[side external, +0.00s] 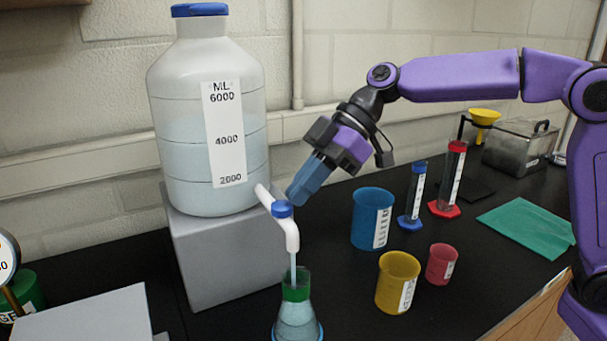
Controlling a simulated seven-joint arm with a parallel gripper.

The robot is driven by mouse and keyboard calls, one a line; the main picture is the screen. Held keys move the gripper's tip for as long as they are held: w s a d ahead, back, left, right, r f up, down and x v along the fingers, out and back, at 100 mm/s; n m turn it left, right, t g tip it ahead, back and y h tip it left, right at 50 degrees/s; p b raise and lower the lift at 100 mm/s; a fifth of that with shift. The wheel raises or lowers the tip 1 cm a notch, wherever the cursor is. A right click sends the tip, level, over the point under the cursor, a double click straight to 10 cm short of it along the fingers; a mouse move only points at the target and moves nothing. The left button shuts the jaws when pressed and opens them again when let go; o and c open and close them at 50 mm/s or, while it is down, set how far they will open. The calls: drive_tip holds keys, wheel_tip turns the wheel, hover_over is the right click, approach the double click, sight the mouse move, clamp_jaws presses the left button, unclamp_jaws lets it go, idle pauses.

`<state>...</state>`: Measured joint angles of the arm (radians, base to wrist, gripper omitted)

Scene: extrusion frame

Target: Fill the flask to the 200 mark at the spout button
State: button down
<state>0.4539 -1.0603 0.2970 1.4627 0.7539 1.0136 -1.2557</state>
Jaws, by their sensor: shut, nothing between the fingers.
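A large clear bottle (207,130) with a blue cap and an ML scale stands on a grey block (215,262). A white spout (291,235) bends down from its base, with a blue button (283,209) on top. My gripper (298,195) is shut and empty, with its blue fingertips right beside the button; I cannot tell whether they touch it. A pale stream runs from the spout into the flask (297,318). The flask has a green neck band and stands upright with pale liquid inside. Its lower edge is cut off and its marks cannot be read.
A blue beaker (372,218), a yellow beaker (397,282) and a red beaker (441,264) stand to the right on the black bench. Blue (415,195) and red (450,178) cylinders stand behind them. A green cloth (528,228) lies far right. A white panel (85,318) is front left.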

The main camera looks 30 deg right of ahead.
drive_tip(key=shift+a, duration=0.1)
drive_tip(key=shift+r, duration=0.45)
drive_tip(key=a+r+v, duration=0.1)
drive_tip(key=v, duration=1.1)
drive_tip(key=shift+r, duration=0.35)
drive_tip(key=shift+a, duration=0.1)
drive_tip(key=s+d+f+m+g+h, duration=0.1)
drive_tip(key=s+d+f+m+h, duration=0.15)
drive_tip(key=s+f, duration=0.45)
drive_tip(key=s+d+f+m+h, duration=0.2)
drive_tip(key=s+f+h, duration=0.1)
drive_tip(key=s+f, duration=0.5)
drive_tip(key=s+d+f+t+h, duration=0.1)
drive_tip(key=s+d+f+h, duration=0.2)
drive_tip(key=s+d+f, duration=0.8)
drive_tip(key=shift+s+d+f+m, duration=0.3)
drive_tip(key=shift+s+d+m, duration=0.15)
drive_tip(key=shift+d, duration=0.45)
